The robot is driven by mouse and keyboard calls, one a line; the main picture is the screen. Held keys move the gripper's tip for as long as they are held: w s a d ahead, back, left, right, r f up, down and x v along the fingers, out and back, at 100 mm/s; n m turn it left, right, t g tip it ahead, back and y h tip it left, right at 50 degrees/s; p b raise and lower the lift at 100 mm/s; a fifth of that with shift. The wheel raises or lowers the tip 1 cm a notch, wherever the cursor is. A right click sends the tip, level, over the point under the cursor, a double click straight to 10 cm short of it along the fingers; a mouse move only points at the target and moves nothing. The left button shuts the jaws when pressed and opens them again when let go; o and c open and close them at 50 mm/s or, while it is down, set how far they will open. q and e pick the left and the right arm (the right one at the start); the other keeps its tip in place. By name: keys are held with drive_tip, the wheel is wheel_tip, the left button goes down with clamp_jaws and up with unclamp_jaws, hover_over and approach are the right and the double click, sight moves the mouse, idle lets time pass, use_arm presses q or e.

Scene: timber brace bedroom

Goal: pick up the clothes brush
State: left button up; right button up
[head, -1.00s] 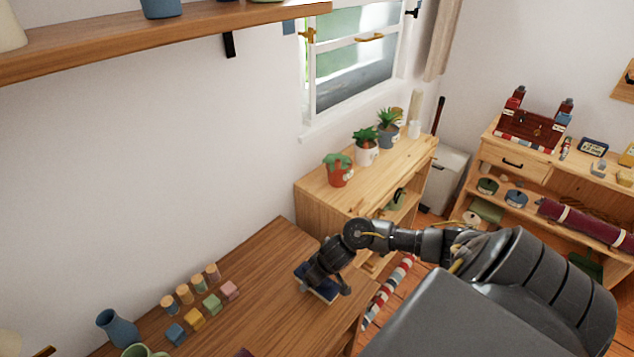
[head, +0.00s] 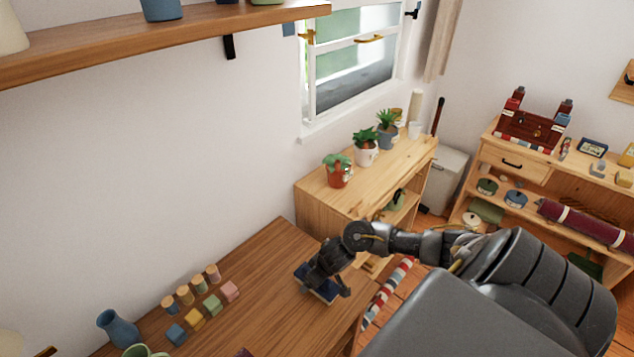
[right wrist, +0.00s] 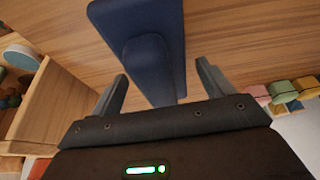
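The clothes brush, a dark blue block with a raised rounded part, lies on the brown wooden table (head: 250,275) near its right end. It shows partly behind my gripper in the head view (head: 323,293) and large in the right wrist view (right wrist: 165,50). My right gripper (head: 328,284) is over the brush. In the right wrist view the gripper (right wrist: 162,84) is open, its two fingers apart, with the brush's near end seen between them. I cannot tell whether a finger touches it. My left gripper is not clearly in view.
Several small coloured blocks and cylinders (head: 194,320) and a blue vase (head: 117,328) stand on the table to the left. A light wooden cabinet (head: 320,207) with potted plants stands behind. A shelf (head: 160,45) hangs on the wall above.

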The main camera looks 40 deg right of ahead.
drive_tip(key=c, duration=1.1)
drive_tip(key=shift+c, duration=0.2)
drive_tip(key=shift+r, duration=0.1)
drive_tip(key=shift+r, duration=0.25)
wheel_tip(320, 180, up, 3)
drive_tip(key=shift+w+f+p, duration=0.1)
drive_tip(key=shift+p, duration=0.25)
drive_tip(key=s+a+r+p, duration=0.5)
drive_tip(key=s+r, duration=0.5)
drive_tip(key=s, duration=0.2)
drive_tip(key=shift+s+a+p, duration=0.3)
drive_tip(key=shift+a+p, duration=0.1)
drive_tip(key=shift+a, duration=0.35)
